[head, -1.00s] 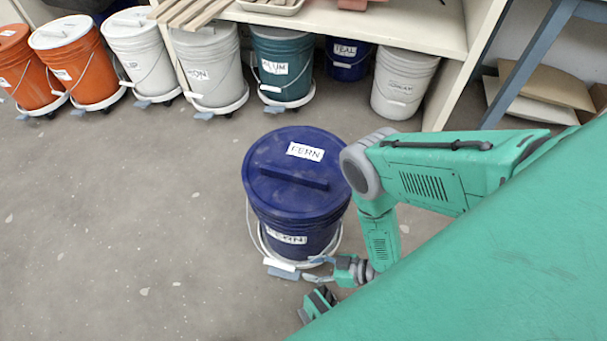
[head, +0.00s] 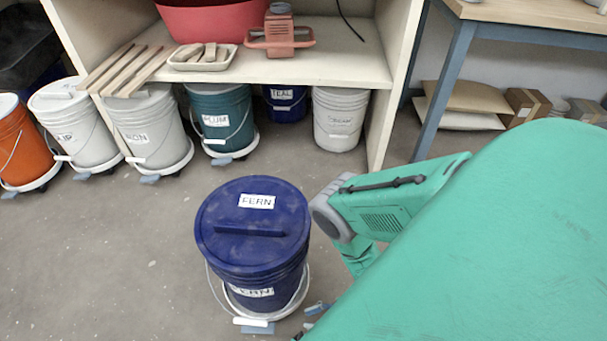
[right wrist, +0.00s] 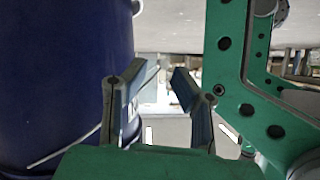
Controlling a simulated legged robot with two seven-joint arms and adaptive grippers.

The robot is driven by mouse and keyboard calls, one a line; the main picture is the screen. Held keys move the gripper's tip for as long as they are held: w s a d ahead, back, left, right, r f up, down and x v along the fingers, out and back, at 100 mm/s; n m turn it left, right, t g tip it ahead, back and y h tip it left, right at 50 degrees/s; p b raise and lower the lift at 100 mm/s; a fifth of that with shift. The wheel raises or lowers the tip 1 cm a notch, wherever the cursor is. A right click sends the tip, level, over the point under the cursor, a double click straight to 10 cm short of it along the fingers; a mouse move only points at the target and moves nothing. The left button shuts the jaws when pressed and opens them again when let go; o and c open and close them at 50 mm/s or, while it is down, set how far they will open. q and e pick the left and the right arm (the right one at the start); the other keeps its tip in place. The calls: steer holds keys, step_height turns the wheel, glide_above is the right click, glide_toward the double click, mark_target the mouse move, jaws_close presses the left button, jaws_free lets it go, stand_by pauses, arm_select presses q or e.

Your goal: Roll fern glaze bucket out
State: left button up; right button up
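The fern glaze bucket (head: 253,225) is dark blue with a lid and two FERN labels. It stands upright on a white wheeled dolly (head: 283,312) on open floor, in front of the shelf. Its wire handle hangs at the front, with a white grip (head: 250,322). My right gripper (head: 318,308) is low at the bucket's front right, mostly hidden by my own arm. In the right wrist view its two fingers (right wrist: 167,78) stand apart with nothing seen between them. The bucket's blue side (right wrist: 65,75) fills the left of that view. My left gripper is not in view.
An orange bucket (head: 18,140) stands at the left. A blue-legged table (head: 443,85) is at the right. Floor left of the fern bucket is clear.

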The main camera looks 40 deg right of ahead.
steer(key=shift+s+d+r, duration=0.1)
steer(key=shift+s+d, duration=0.9)
steer(key=shift+s, duration=0.3)
steer(key=shift+w, duration=0.1)
